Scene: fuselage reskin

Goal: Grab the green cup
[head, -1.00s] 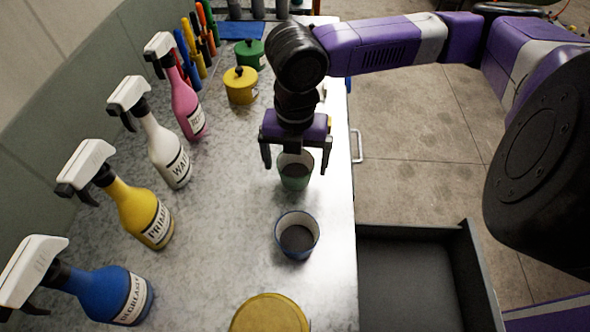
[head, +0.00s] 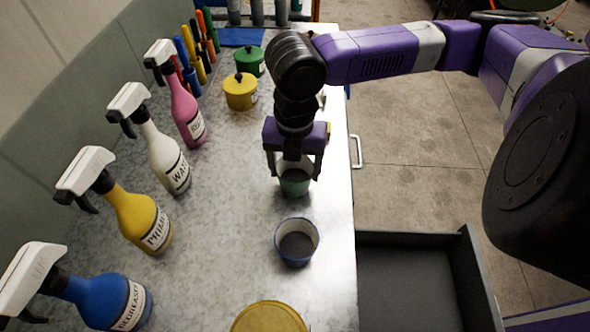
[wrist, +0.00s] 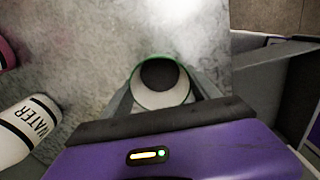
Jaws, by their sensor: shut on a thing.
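The green cup (head: 295,187) stands on the grey worktop in the head view, with a pale inside and a dark bottom. In the wrist view the cup (wrist: 160,84) sits between the two fingers, its green rim facing me. My gripper (head: 295,175) points down over the cup and is shut on it, one finger at each side. It also shows in the wrist view (wrist: 162,100). The palm hides part of the cup's near side there.
A blue cup (head: 297,241) stands just in front of the green one. A yellow lid (head: 268,317) is nearer. Spray bottles (head: 143,218) line the left. Yellow (head: 240,92) and green (head: 250,62) pots stand behind. An open drawer (head: 415,285) juts out at right.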

